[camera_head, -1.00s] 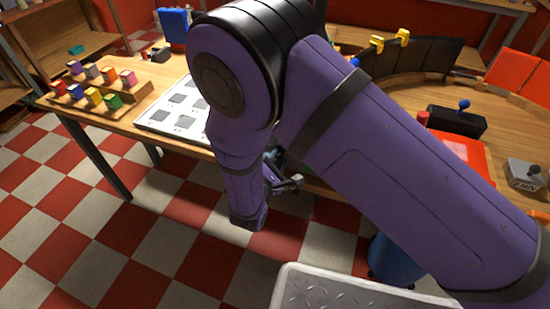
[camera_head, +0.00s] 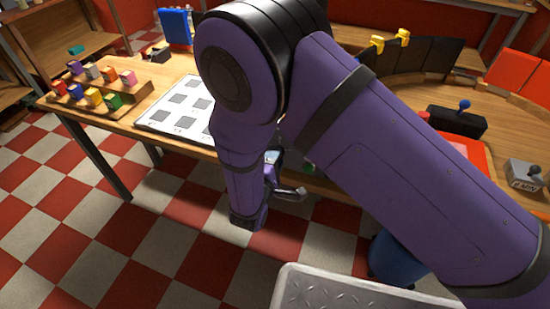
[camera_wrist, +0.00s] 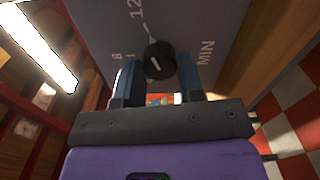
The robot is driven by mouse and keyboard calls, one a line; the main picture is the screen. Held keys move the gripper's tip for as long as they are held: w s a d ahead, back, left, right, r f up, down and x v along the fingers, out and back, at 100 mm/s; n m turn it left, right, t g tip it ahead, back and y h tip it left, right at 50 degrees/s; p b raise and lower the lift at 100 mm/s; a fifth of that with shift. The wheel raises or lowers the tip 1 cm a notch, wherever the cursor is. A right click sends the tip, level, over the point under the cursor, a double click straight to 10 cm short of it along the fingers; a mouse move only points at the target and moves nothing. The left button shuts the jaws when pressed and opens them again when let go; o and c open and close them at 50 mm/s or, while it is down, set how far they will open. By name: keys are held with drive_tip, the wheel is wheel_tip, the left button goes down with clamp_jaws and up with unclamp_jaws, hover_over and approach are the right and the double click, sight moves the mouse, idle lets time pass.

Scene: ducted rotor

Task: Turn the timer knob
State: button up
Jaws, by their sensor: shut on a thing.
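The timer knob (camera_wrist: 158,60) is a black round knob with a white pointer line, in the wrist view on a grey panel (camera_wrist: 205,22) marked with numbers and "MIN". My gripper (camera_wrist: 159,78) has its two blue-grey fingers on either side of the knob, shut on it. In the head view my purple arm hides the timer panel and the knob, and my gripper is mostly hidden near the table's front edge.
A wooden table carries a white board with grey squares (camera_head: 178,105) and a rack of coloured blocks (camera_head: 92,92). A black box with a blue-topped lever (camera_head: 457,120) and a grey lever box (camera_head: 525,175) stand at right. Checkered floor lies open in front.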

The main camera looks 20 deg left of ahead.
drive_tip(key=o, duration=0.9)
drive_tip(key=shift+s, duration=0.1)
drive_tip(key=s, duration=1)
drive_tip(key=shift+s+a, duration=0.35)
drive_tip(key=shift+a, duration=0.05)
